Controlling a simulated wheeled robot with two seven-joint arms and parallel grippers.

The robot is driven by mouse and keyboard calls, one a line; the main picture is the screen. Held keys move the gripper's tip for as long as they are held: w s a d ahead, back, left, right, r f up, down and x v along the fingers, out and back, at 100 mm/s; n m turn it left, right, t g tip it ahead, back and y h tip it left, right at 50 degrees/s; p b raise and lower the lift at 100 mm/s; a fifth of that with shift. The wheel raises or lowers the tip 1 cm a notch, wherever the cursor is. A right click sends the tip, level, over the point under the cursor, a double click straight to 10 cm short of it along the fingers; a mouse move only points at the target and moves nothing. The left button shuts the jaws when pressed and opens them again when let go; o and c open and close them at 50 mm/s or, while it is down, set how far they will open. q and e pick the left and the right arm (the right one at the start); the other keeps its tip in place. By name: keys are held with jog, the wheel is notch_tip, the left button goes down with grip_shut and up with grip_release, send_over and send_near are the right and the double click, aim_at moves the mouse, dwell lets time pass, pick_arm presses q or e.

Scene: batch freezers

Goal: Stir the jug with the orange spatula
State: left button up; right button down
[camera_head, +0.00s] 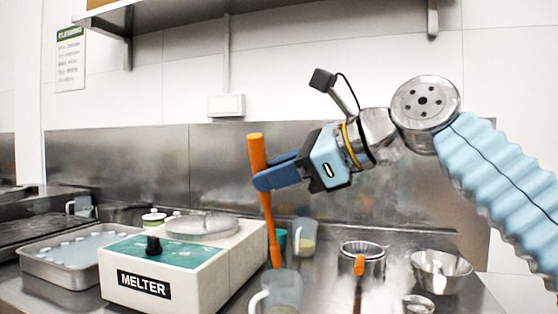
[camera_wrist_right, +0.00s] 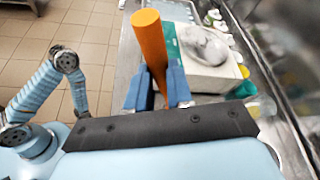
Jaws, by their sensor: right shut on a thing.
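My right gripper (camera_head: 276,178) is shut on the orange spatula (camera_head: 257,152) and holds it near upright, slightly tilted, handle up. The spatula's handle also shows between the fingers in the right wrist view (camera_wrist_right: 150,42). Its lower end (camera_head: 275,254) is at the rim of a clear jug (camera_head: 284,290) at the front of the counter; I cannot tell whether the tip is inside or behind the rim. The jug has a white handle on its left, and its bottom is cut off by the picture edge. My left gripper is not in view.
A white melter (camera_head: 190,262) with a green panel stands left of the jug. A second jug (camera_head: 304,238) with yellowish content and a green cup (camera_head: 279,240) stand behind. A metal pot (camera_head: 362,262) with an orange tool and metal bowls (camera_head: 441,268) are at right. A metal tray (camera_head: 60,266) lies left.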

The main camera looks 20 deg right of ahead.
notch_tip(320, 180, down, 12)
jog(key=w+d+b, duration=0.1)
jog(key=w+b, duration=0.1)
jog(key=b, duration=0.6)
jog(key=shift+d+r, duration=0.15)
jog(key=shift+d, duration=0.05)
jog(key=shift+s, duration=0.1)
dwell(0.4)
